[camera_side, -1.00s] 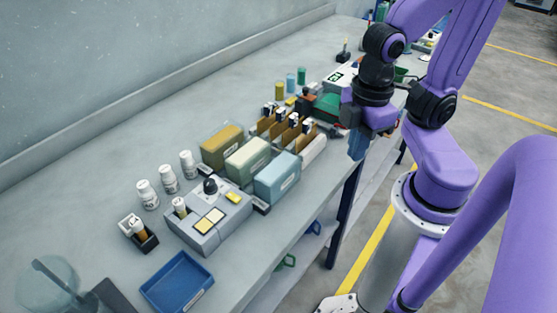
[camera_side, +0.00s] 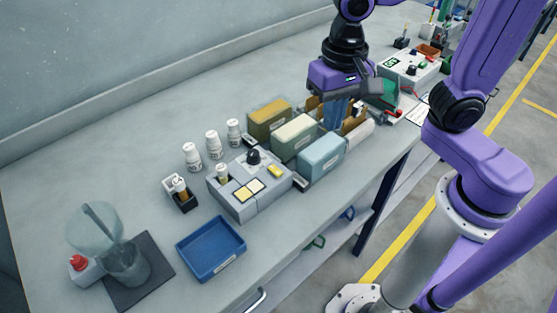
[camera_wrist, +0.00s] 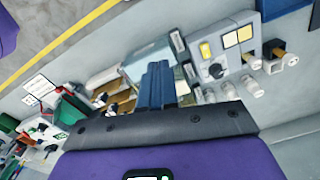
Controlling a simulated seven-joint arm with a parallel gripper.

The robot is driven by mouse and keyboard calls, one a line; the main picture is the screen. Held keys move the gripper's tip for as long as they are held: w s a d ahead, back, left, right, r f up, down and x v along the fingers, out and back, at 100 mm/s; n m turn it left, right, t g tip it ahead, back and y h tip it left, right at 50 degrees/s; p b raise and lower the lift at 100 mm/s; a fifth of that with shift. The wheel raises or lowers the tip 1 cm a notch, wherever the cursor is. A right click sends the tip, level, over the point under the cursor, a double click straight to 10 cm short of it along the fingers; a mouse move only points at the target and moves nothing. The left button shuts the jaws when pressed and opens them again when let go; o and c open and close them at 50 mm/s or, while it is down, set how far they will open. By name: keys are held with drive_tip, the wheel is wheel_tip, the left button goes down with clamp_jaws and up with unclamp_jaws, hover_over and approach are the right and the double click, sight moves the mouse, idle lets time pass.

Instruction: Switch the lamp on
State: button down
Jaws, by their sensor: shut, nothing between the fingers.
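A grey box (camera_side: 232,201) stands on the bench, with a black knob (camera_side: 254,157), a small yellow button (camera_side: 275,171) and two pale yellow squares (camera_side: 249,189) on top. The box (camera_wrist: 243,62) also shows at the upper right of the wrist view, with its knob (camera_wrist: 216,71) and yellow button (camera_wrist: 205,50). No part is clearly marked as the lamp, and I cannot tell whether anything is lit. My gripper (camera_side: 337,118) is shut and empty, pointing down over the brown dividers behind the lidded boxes, apart from the grey box. Its blue fingers (camera_wrist: 158,80) show in the wrist view.
Olive (camera_side: 269,119), cream (camera_side: 294,137) and light blue (camera_side: 321,157) boxes stand between the gripper and the grey box. White bottles (camera_side: 213,145) stand behind it. A blue tray (camera_side: 211,249) lies in front. Another device (camera_side: 408,68) stands farther back. The bench along the wall is clear.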

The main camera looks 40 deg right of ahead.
sight(279, 173)
drive_tip(key=w+a+r+m, duration=0.2)
drive_tip(key=w+a+m, duration=0.4)
drive_tip(key=m, duration=0.8)
drive_tip(key=shift+w+a+m, duration=0.15)
drive_tip(key=shift+a+m, duration=0.25)
drive_tip(key=shift+a, duration=0.3)
wheel_tip(279, 173, down, 14)
